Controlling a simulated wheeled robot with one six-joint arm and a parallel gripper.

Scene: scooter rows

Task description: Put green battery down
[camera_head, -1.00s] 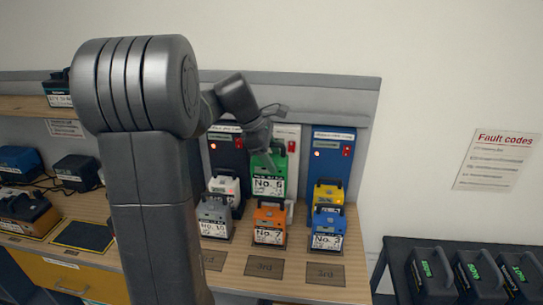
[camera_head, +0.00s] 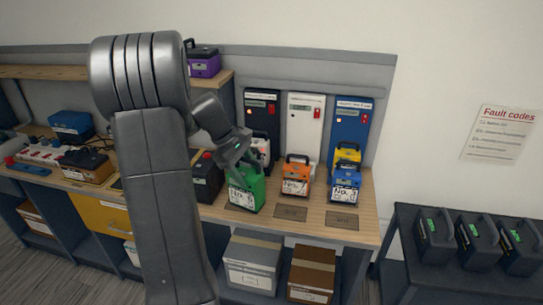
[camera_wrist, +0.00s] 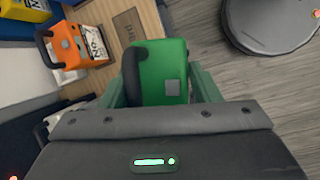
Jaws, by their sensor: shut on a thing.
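The green battery (camera_head: 246,192) is at the left front of the charger bench, low over a dark floor mat-like plate (camera_head: 238,208) near the front edge. I cannot tell whether its base touches the bench. My gripper (camera_head: 240,168) reaches down from the upper left and is shut on the battery's upper part. In the wrist view the green battery (camera_wrist: 172,62) sits between my two fingers (camera_wrist: 158,88), with its black handle on the left side. The battery looks roughly upright in the head view.
An orange battery (camera_head: 296,178) stands to the right, with blue (camera_head: 345,186) and yellow (camera_head: 347,155) ones beyond. A white battery (camera_head: 261,148) stands behind. Empty "3rd" plates (camera_head: 290,213) lie in front. Boxes (camera_head: 254,262) stand below. Black batteries (camera_head: 435,240) stand on the right table.

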